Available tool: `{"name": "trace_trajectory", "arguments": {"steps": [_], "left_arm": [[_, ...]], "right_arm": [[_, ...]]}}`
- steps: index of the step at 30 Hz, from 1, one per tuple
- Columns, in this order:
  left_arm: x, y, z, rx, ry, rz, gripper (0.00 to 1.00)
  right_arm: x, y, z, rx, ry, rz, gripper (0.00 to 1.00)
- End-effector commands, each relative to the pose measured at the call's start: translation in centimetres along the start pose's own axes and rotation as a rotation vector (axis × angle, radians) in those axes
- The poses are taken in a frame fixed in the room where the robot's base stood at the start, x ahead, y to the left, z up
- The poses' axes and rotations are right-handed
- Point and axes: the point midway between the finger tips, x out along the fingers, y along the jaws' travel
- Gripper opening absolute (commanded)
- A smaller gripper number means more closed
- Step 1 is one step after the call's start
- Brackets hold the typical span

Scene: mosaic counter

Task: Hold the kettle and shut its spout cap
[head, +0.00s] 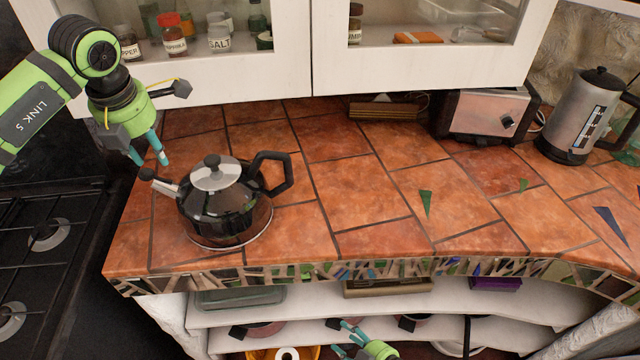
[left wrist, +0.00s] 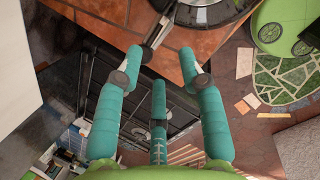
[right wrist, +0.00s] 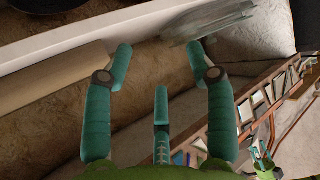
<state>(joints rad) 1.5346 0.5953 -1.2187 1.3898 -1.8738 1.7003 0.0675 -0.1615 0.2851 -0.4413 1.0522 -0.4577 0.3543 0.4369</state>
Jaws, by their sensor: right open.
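The kettle (head: 226,218) is dark and glossy with a silver lid, and stands upright on the tiled counter near its left front corner. Its black handle (head: 284,174) points right. Its spout points left and ends in a black spout cap (head: 146,174); I cannot tell whether the cap is open or shut. My left gripper (head: 150,160) is open and empty, just above and behind the spout tip. In the left wrist view the spout (left wrist: 163,28) shows beyond the spread fingers. My right gripper (head: 350,337) is open and empty, low in front of the shelves.
A stove (head: 45,235) lies left of the counter (head: 375,240). A toaster (head: 485,115) and a steel electric kettle (head: 578,115) stand at the back right. Cabinets (head: 215,80) hang over the back edge. Open shelves (head: 480,318) are below. The counter right of the kettle is mostly clear.

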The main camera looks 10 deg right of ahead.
Motion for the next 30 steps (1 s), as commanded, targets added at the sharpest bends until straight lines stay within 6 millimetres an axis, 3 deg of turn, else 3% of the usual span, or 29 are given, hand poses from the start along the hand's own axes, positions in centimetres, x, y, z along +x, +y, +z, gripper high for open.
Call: {"name": "trace_trajectory", "arguments": {"steps": [1,6,8,12,17,23,27,30], "left_arm": [[0.0,0.0,0.0,0.000,0.000,0.000,0.39],[0.0,0.0,0.0,0.000,0.000,0.000,0.39],[0.0,0.0,0.0,0.000,0.000,0.000,0.39],[0.0,0.0,0.0,0.000,0.000,0.000,0.39],[0.0,0.0,0.0,0.000,0.000,0.000,0.39],[0.0,0.0,0.0,0.000,0.000,0.000,0.39],[0.0,0.0,0.0,0.000,0.000,0.000,0.39],[0.0,0.0,0.0,0.000,0.000,0.000,0.39]], "right_arm": [[0.6,0.5,-3.3,-0.022,0.082,-0.034,0.56],[0.8,-0.3,-13.4,-0.084,0.330,-0.214,0.56],[0.2,-1.2,-16.9,-0.114,0.407,-0.301,0.56],[-2.9,-4.5,-23.8,-0.209,0.546,-0.569,0.56],[-5.0,-1.4,-32.9,-0.206,0.586,-0.696,0.56],[-3.5,6.9,-39.4,-0.038,0.585,-0.507,0.56],[-1.9,10.4,-40.0,0.000,0.539,-0.379,0.56],[-1.4,11.8,-40.0,0.013,0.519,-0.323,0.56]]}}
